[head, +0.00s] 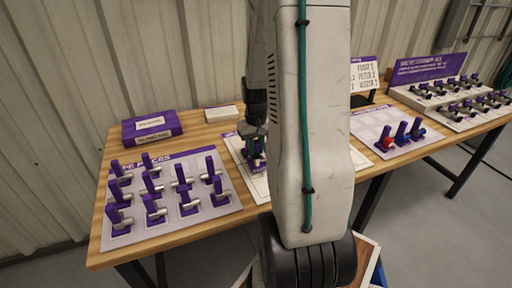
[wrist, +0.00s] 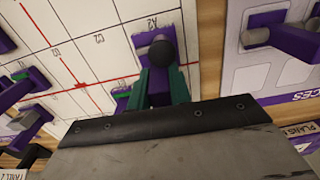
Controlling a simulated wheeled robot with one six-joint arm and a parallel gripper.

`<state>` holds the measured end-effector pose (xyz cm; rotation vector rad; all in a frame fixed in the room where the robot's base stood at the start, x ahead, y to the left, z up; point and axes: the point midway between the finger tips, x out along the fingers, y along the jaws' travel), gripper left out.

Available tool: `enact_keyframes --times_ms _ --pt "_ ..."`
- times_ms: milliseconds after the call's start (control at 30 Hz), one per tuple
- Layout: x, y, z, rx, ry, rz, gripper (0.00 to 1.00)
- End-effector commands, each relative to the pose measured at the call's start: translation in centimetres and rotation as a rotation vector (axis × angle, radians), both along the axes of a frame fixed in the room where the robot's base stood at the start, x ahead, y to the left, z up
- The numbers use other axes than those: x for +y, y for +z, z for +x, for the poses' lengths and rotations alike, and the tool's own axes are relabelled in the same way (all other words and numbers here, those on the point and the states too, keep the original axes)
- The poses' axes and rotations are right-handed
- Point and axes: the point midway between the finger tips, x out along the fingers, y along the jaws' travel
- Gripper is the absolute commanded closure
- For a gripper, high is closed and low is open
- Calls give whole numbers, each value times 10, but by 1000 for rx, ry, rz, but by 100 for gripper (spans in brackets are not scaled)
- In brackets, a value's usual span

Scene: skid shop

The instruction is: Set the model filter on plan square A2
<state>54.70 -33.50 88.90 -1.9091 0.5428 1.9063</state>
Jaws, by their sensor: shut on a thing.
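My gripper (wrist: 160,82) is shut on a purple model piece with a dark round end (wrist: 161,52), which I take to be the model filter. In the wrist view this piece is at the square marked A2 on the white plan sheet (wrist: 115,62), just below the printed label. I cannot tell whether its base touches the sheet. In the head view my gripper (head: 254,133) is over the plan sheet (head: 262,184), and my arm hides much of the sheet and the held piece.
Other purple pieces (wrist: 38,82) stand on the plan near the held one. A pipe-pieces board (head: 218,212) is at the left; a board with three pieces (head: 365,122) is at the right. A purple box (head: 152,128) and a valve rack (head: 440,100) stand further off.

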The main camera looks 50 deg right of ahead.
Motion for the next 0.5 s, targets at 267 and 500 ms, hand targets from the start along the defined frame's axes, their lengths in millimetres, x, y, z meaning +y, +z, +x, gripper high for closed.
enact_keyframes --times_ms 267,500 --pt "0 -2 0 0 0 0 100" --pt "0 -6 0 0 0 0 100"
